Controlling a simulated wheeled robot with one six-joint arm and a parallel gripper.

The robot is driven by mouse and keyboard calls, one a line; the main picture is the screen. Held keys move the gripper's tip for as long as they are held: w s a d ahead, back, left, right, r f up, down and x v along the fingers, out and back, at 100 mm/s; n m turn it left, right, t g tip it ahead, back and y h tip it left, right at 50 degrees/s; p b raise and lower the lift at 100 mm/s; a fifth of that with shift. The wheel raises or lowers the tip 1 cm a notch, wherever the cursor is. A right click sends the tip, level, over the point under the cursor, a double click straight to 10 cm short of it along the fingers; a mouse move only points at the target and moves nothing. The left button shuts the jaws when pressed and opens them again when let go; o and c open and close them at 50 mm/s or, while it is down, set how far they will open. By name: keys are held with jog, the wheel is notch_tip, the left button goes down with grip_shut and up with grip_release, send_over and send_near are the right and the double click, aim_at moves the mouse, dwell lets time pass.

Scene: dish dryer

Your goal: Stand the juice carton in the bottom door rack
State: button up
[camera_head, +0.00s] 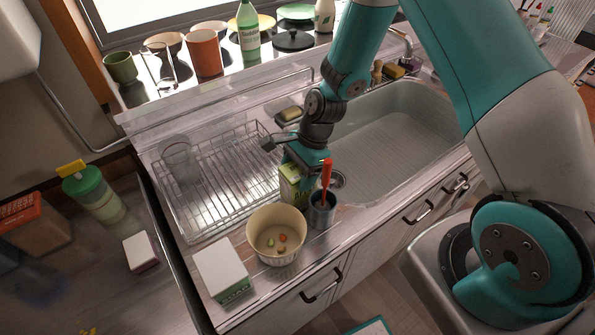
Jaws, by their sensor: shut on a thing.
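My gripper (303,165) is shut on a yellow-green carton (291,188), which I take to be the juice carton. The carton is roughly upright on or just above the counter; I cannot tell if its base touches. Its top is hidden by the gripper, and its lower part is partly hidden by a bowl and a grey cup. No door rack shows in this view.
A cream bowl (254,246) with small food bits, a grey cup (321,213) with a red-handled utensil, and a white-green box (221,265) stand close in front. A wire dish rack (215,206) is left, the sink (405,125) right. Bottles and dishes line the sill.

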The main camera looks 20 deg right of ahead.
jog(key=shift+f, duration=0.15)
jog(key=o, duration=1.7)
jog(key=shift+f, duration=0.1)
